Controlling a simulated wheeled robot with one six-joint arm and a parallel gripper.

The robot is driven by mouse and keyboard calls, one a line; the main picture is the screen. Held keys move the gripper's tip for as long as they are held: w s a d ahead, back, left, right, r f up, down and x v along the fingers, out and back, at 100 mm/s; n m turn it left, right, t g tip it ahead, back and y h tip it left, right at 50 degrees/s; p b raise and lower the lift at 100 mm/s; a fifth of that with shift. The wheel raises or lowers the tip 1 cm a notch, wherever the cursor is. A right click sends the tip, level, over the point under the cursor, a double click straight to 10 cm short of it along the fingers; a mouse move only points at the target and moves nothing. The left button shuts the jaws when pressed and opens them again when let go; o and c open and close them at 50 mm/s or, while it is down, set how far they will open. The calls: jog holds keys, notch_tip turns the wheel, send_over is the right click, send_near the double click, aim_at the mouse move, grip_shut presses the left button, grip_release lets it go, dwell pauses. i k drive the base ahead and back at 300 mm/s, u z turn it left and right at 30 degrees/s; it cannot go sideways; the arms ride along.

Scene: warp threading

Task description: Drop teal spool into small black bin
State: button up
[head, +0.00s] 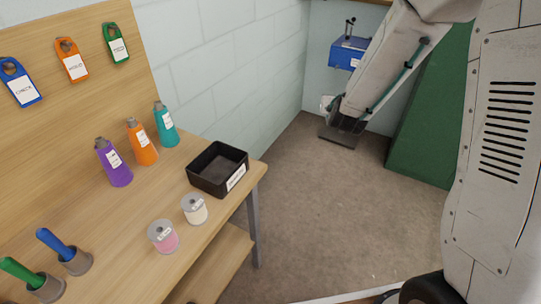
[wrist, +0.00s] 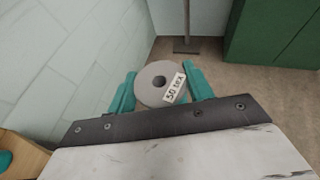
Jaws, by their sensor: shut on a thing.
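In the wrist view, my gripper (wrist: 161,82) is shut on a spool (wrist: 148,94), with one teal finger on each side. The spool shows a grey round end with a dark centre hole and a white "50 tex" label. Its wound side is mostly hidden, so its thread colour is hard to tell. In the head view, the small black bin (head: 206,181) stands open on the table's right edge, with a white label on its front. It looks empty. My arm reaches down to the right of the table, beyond the bin and apart from it; the fingers are unclear there.
A pink spool (head: 163,238) and a cream spool (head: 195,211) stand in front of the bin. Purple (head: 116,168), orange (head: 143,147) and teal (head: 166,129) bottles stand to its left and behind. A blue box (head: 347,54) is at the back wall, beside a green block (head: 425,140).

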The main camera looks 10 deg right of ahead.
aim_at(225, 172)
jog(key=z, duration=1.25)
jog(key=i, duration=2.15)
jog(key=u, duration=4.15)
